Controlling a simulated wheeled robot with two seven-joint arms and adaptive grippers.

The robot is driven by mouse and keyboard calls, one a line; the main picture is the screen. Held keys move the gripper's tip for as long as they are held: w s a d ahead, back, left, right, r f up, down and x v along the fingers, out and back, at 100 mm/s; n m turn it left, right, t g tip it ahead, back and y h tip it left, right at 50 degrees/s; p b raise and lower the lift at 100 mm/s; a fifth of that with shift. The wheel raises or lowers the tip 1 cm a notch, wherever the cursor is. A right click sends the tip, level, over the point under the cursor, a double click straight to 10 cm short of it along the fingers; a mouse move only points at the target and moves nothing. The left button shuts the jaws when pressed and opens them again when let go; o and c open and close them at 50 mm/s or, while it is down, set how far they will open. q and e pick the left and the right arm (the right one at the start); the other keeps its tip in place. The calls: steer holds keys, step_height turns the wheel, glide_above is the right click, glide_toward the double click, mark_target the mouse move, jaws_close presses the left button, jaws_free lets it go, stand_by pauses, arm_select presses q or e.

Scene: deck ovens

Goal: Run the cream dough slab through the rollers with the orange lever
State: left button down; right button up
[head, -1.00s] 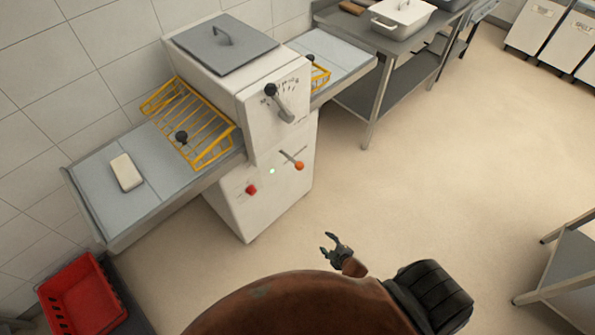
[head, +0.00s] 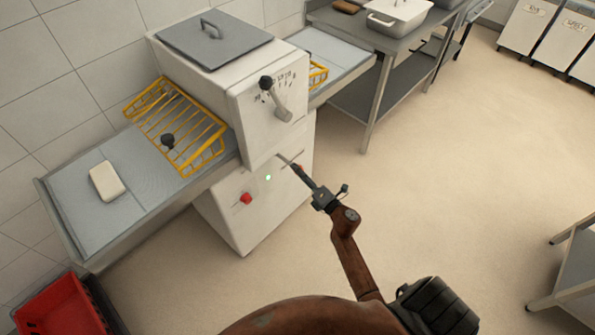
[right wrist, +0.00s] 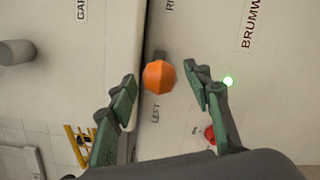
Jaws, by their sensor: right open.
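The cream dough slab (head: 107,181) lies flat on the left belt table (head: 140,212) of the dough roller machine, left of the yellow wire guard (head: 178,125). The orange lever knob (right wrist: 159,77) sits on the machine's front face. In the right wrist view it shows just beyond and between my right gripper's (right wrist: 160,95) open green-padded fingers, with no clear contact. In the head view my right gripper (head: 306,178) reaches the lever and mostly hides the knob. My left gripper is not in view.
A red button (head: 246,198) and a green light (head: 268,177) are on the machine front near the lever. A grey handle with a black knob (head: 266,83) is above. A red crate (head: 62,308) stands at lower left.

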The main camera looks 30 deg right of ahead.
steer(key=shift+w, duration=0.7)
steer(key=shift+c, duration=0.6)
jaws_close()
